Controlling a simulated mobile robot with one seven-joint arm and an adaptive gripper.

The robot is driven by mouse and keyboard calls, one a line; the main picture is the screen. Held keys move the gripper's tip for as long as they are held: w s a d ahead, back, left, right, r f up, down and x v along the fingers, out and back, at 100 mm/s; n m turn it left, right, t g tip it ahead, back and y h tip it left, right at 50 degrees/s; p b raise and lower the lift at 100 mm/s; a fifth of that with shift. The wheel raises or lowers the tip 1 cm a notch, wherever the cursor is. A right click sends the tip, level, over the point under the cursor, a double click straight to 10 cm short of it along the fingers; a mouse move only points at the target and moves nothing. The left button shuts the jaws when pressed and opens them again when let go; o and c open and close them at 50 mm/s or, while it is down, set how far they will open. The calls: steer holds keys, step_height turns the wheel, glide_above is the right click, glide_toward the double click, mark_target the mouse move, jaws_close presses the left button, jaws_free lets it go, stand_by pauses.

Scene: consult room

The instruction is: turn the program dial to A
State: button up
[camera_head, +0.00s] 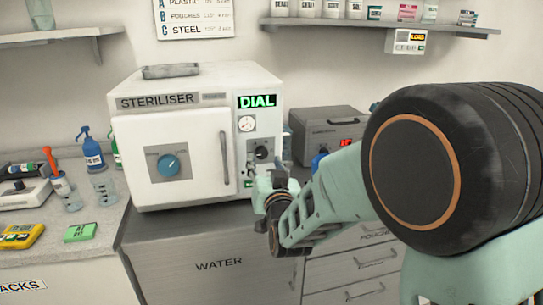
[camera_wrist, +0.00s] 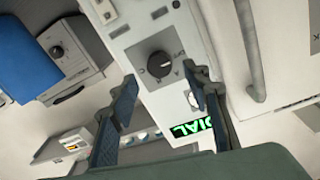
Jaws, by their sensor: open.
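The white steriliser (camera_head: 177,190) stands on the counter. Its right-hand panel carries a round black dial (camera_head: 261,152) below a green display reading DIAL (camera_head: 257,101). In the wrist view the dial (camera_wrist: 158,64) is near the middle, with small letters around it that are hard to read; its exact setting is unclear. My gripper (camera_wrist: 161,82) is open and empty, its two fingers spread either side of the dial's line, apart from it. In the head view my gripper (camera_head: 268,180) is in front of the panel, just below the dial.
A grey box with a red display (camera_head: 328,137) stands to the right. Bottles, beakers and small devices sit on the left counter. A shelf (camera_head: 440,26) is above.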

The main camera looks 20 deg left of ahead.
mark_target(262, 154)
steer(key=shift+x, duration=1.9)
steer(key=shift+c, duration=0.3)
steer(key=c, duration=1.1)
